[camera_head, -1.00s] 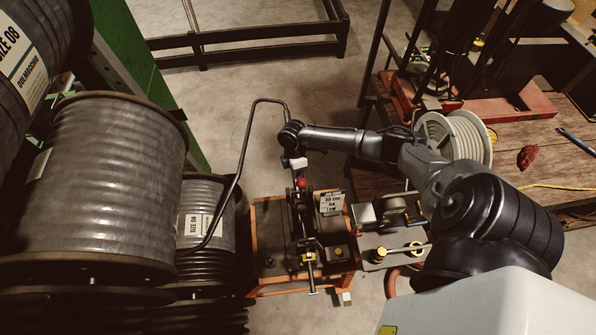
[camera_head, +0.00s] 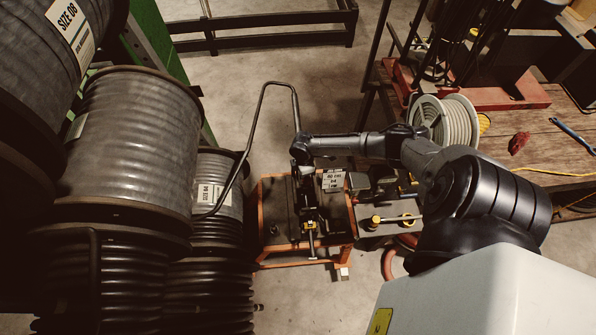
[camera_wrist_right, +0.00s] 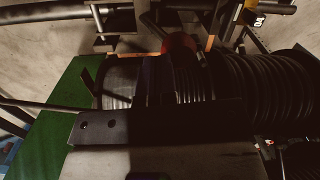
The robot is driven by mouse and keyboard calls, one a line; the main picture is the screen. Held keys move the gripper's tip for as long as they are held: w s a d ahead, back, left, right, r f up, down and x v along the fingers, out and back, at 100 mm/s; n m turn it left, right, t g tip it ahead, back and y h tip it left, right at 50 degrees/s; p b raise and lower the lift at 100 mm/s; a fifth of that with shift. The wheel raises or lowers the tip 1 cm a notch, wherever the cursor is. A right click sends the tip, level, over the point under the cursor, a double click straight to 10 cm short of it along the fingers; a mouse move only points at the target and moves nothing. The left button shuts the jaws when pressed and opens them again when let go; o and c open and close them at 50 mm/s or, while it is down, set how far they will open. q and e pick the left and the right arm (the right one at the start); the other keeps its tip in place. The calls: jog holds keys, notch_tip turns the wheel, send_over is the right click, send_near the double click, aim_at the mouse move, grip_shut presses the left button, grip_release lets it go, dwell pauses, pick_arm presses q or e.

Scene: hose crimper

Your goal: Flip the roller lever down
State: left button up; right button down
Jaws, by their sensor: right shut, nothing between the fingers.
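The crimping machine sits on an orange-framed cart (camera_head: 262,215) in the middle of the head view, with a dark upright mechanism (camera_head: 309,213) on it. A red ball knob (camera_wrist_right: 180,44), which looks like the end of a lever, shows at top centre in the right wrist view, just beyond my gripper. My right arm reaches in from the right, and my right gripper (camera_head: 304,172) is over the back of the mechanism, shut and empty. My wrist hides the knob in the head view. I cannot tell whether the fingers touch it. My left gripper is not in view.
Large hose reels (camera_head: 135,150) stack up at the left, close to the cart. A bent dark rail (camera_head: 252,125) rises between them and my wrist. A wooden bench (camera_head: 540,135) with a pale hose reel (camera_head: 446,120) stands at the right. The floor behind the cart is open.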

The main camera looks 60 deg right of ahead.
jog(key=shift+s+a+f, duration=0.2)
jog(key=shift+f, duration=0.15)
dwell(0.3)
notch_tip(320, 180, up, 12)
jog(key=w, duration=0.1)
jog(key=shift+w+d+r+p, duration=0.2)
jog(key=shift+w+p, duration=0.1)
jog(key=shift+w, duration=0.1)
dwell(0.9)
